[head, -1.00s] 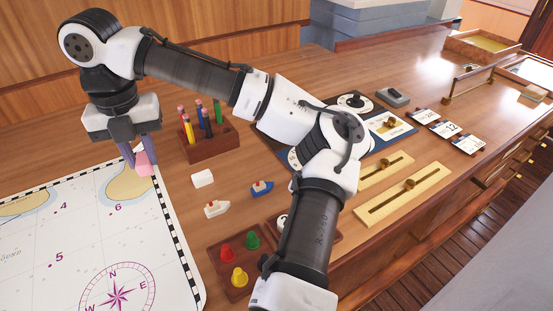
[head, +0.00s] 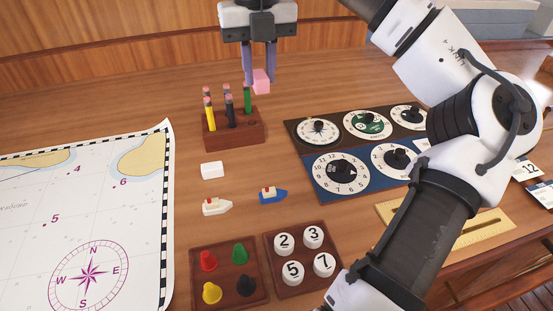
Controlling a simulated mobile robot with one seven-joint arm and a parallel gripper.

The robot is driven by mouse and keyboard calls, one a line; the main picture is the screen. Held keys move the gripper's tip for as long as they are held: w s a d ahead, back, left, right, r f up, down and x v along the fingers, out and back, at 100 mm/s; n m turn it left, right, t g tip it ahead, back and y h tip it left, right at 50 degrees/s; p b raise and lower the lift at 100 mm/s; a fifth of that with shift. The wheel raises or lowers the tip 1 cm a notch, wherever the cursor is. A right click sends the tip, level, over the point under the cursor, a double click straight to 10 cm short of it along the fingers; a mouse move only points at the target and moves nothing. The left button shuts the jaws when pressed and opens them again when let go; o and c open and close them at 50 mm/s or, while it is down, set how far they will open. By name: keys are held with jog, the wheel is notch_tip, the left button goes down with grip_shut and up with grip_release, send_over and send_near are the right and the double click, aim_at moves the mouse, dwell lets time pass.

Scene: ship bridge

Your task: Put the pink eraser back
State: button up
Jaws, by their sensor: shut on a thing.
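The pink eraser (head: 261,81) is held between the fingers of my gripper (head: 260,78), above and slightly behind the right end of the wooden pencil block (head: 233,131) in the picture. My gripper points down and is shut on the eraser. The block holds several pencils, with a yellow one (head: 209,115) at the left and a green one (head: 247,101) at the right. A white eraser (head: 212,170) lies on the desk in front of the block. I cannot tell how high the pink eraser is above the desk.
Two toy boats, white (head: 216,206) and blue (head: 272,195), lie in front. A peg tray (head: 228,295) and a number tray (head: 296,285) are nearer. Dial panels (head: 340,176) stand right, the chart (head: 95,220) left. Desk behind the block at left is clear.

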aim_at(263, 166)
notch_tip(263, 166, down, 19)
dwell(0.4)
jog(key=shift+f, duration=0.2)
jog(key=o, duration=0.9)
jog(key=shift+r, duration=0.15)
notch_tip(263, 166, up, 12)
jog(key=shift+r+b, duration=0.1)
jog(key=shift+b, duration=0.4)
